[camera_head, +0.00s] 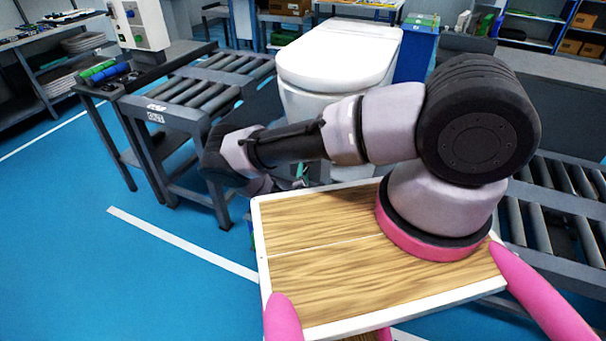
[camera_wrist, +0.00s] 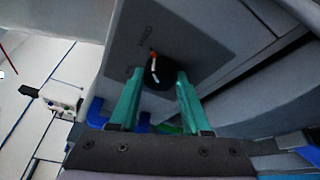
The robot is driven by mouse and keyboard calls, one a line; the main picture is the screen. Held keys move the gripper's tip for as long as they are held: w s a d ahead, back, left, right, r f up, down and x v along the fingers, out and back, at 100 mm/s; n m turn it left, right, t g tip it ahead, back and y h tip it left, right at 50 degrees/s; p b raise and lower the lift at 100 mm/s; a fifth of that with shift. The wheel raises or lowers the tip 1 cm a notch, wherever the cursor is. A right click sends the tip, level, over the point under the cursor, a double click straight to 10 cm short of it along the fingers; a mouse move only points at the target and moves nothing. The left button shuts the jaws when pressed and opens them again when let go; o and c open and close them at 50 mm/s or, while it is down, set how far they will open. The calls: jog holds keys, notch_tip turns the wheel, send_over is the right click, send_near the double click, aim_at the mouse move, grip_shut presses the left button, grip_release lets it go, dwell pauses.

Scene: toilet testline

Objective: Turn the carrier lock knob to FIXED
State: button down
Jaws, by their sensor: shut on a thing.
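The carrier lock knob (camera_wrist: 160,78) is a dark round knob on a grey panel (camera_wrist: 195,35) in the wrist view. It has a white pointer line, and a small orange mark lies at its upper edge. Small lettering above it is too blurred to read. My gripper (camera_wrist: 160,76) has green fingers, one on each side of the knob, and is shut on it. In the head view my arm covers most of that area; only a bit of green shows beyond it, and the knob is hidden.
A white toilet (camera_head: 340,52) stands behind my arm. A roller conveyor (camera_head: 205,85) is at the left and another (camera_head: 560,195) at the right. A control box (camera_head: 140,22) stands at the back left. The blue floor (camera_head: 80,230) at the left is clear.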

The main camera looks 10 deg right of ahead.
jog(key=shift+c, duration=1.8)
grip_release()
jog(key=v, duration=1.1)
jog(key=shift+w+f, duration=0.1)
